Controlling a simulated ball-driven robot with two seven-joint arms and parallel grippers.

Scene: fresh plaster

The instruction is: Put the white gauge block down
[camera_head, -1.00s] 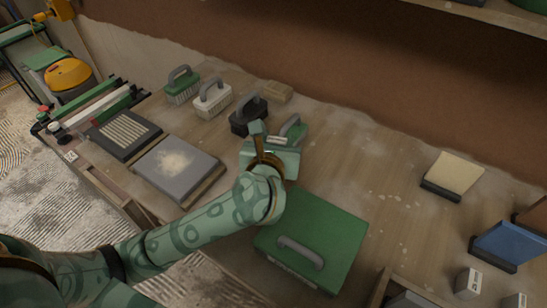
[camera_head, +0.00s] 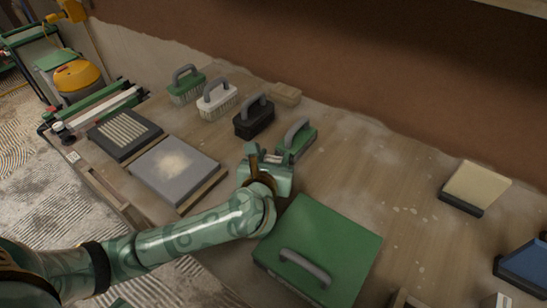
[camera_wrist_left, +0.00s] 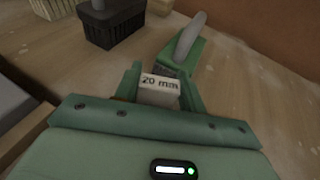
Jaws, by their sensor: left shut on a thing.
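The white gauge block (camera_wrist_left: 159,92), marked "20 mm", sits between the fingers of my left gripper (camera_wrist_left: 162,78) in the left wrist view. The gripper is shut on it. In the head view my left gripper (camera_head: 267,160) is over the wooden bench (camera_head: 345,180), left of the green lidded box's far edge and just on the near side of a green brush with a grey handle (camera_head: 297,140). The block cannot be made out clearly there. Whether its underside touches the bench is hidden. My right gripper is out of view.
A green box (camera_head: 330,235) stands close on the near right. A grey dusty slab (camera_head: 175,170) lies to the left. Black (camera_head: 253,118), white (camera_head: 217,100) and green brushes stand behind. A cream-topped block (camera_head: 478,185) is far right. The bench between is mostly clear.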

